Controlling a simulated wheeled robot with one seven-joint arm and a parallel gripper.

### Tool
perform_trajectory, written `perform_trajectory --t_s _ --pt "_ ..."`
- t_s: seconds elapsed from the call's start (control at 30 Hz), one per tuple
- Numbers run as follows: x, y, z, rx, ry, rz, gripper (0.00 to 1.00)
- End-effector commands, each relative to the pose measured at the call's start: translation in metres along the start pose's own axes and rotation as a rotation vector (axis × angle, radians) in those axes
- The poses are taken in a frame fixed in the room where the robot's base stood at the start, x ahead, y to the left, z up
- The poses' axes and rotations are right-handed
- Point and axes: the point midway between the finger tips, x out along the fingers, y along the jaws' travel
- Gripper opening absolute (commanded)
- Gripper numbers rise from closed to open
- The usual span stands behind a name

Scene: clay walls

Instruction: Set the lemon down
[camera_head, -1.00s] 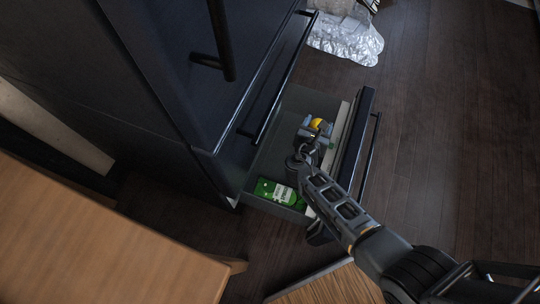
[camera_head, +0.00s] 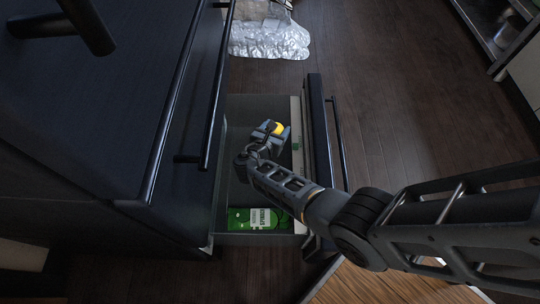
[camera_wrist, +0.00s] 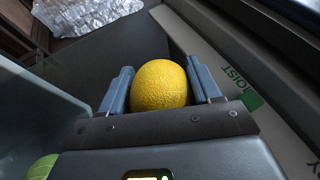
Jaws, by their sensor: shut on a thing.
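The yellow lemon (camera_wrist: 159,85) sits between the two fingers of my gripper (camera_wrist: 160,92) in the wrist view, with a finger against each side. In the head view the lemon (camera_head: 279,128) shows at the tip of my gripper (camera_head: 272,128). My gripper is shut on it, inside the outline of the open drawer (camera_head: 237,102). Whether the lemon touches the drawer floor cannot be told.
A green packet (camera_head: 254,219) lies at the near end of the drawer. A white box with green print (camera_wrist: 235,80) runs along the drawer's front side. The dark cabinet (camera_head: 120,110) stands at left. Crumpled clear wrapping (camera_head: 268,38) lies on the floor beyond.

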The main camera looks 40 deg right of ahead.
Motion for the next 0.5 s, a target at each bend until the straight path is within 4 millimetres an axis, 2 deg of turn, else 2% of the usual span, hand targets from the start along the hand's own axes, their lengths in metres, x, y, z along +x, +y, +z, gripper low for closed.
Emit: perform_trajectory --t_s 0.03,0.2,0.3,0.5 --pt "0.008 0.001 -0.02 -0.003 0.001 0.0 0.29" --pt "0.021 0.001 -0.052 -0.002 0.0 0.001 0.29" --pt "0.029 0.001 -0.07 -0.002 0.0 0.001 0.29" --pt "0.036 0.001 -0.088 -0.001 -0.001 0.001 0.29"
